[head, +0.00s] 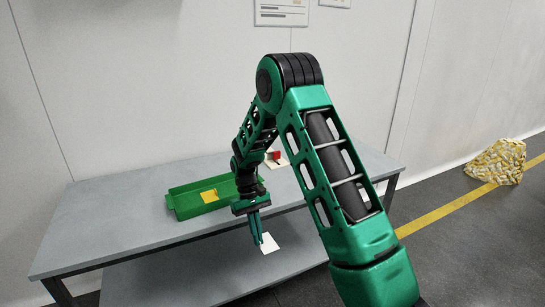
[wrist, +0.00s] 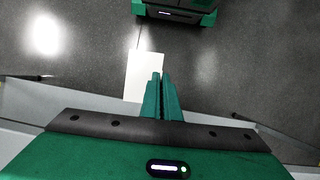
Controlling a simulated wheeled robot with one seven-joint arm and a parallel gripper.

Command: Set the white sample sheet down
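The white sample sheet (head: 269,244) shows at the tips of my gripper (head: 259,242) in the head view, in front of the table's front edge. In the wrist view the sheet (wrist: 142,72) reaches out to the left of and beyond the fingers (wrist: 160,76), with dark floor behind it. The fingers are close together and appear shut on the sheet's edge; the pinched part is hidden.
A small red object (head: 275,155) on a pale base stands on the table behind my arm. The table's left part is bare. A lower shelf (head: 190,280) lies beneath the top. A yellow-and-white patterned heap (head: 497,162) sits on the floor at right, beside a yellow line (head: 440,212).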

